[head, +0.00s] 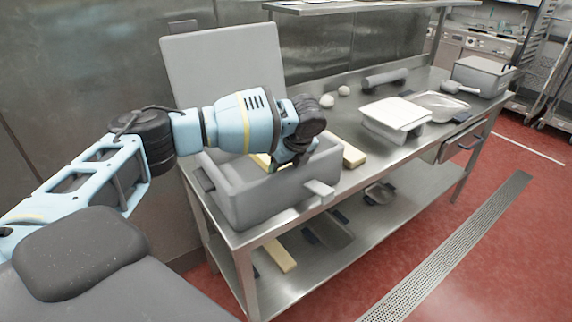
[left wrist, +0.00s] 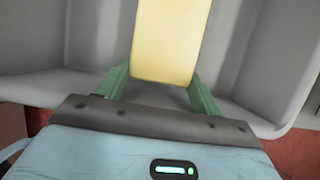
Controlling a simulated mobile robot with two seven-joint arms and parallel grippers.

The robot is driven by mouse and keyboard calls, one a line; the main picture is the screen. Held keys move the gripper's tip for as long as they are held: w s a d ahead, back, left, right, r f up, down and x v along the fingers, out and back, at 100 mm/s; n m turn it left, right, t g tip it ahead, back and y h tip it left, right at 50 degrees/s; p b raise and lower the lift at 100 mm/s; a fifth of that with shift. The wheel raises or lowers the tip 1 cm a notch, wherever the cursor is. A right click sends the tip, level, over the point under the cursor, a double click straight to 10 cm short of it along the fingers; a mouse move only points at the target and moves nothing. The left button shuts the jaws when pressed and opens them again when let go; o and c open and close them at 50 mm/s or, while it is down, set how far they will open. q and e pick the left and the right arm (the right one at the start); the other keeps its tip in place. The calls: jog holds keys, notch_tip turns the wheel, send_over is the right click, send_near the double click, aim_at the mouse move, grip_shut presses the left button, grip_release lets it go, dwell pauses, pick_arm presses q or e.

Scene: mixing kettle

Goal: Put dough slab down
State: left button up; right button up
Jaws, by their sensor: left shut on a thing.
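My left gripper (head: 284,160) reaches into the open top of a grey bin (head: 270,203) on the steel table. It is shut on a pale yellow dough slab (head: 261,161), which is mostly hidden behind the gripper and the bin wall in the head view. In the left wrist view the slab (left wrist: 165,40) stands out between the two green fingers (left wrist: 160,86), with the bin's grey walls around it. I cannot tell whether the slab touches the bin floor. My right gripper is not in view.
A white-lidded container (head: 396,116), a clear tray (head: 440,104), dough balls (head: 327,101) and a grey roller (head: 386,79) stand farther right. The lower shelf holds a slab (head: 280,256) and pans.

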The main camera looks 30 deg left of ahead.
pick_arm(q)
jog(key=o, duration=1.5)
jog(key=shift+d+f, duration=0.15)
jog(key=shift+f, duration=0.1)
jog(key=shift+c, duration=0.2)
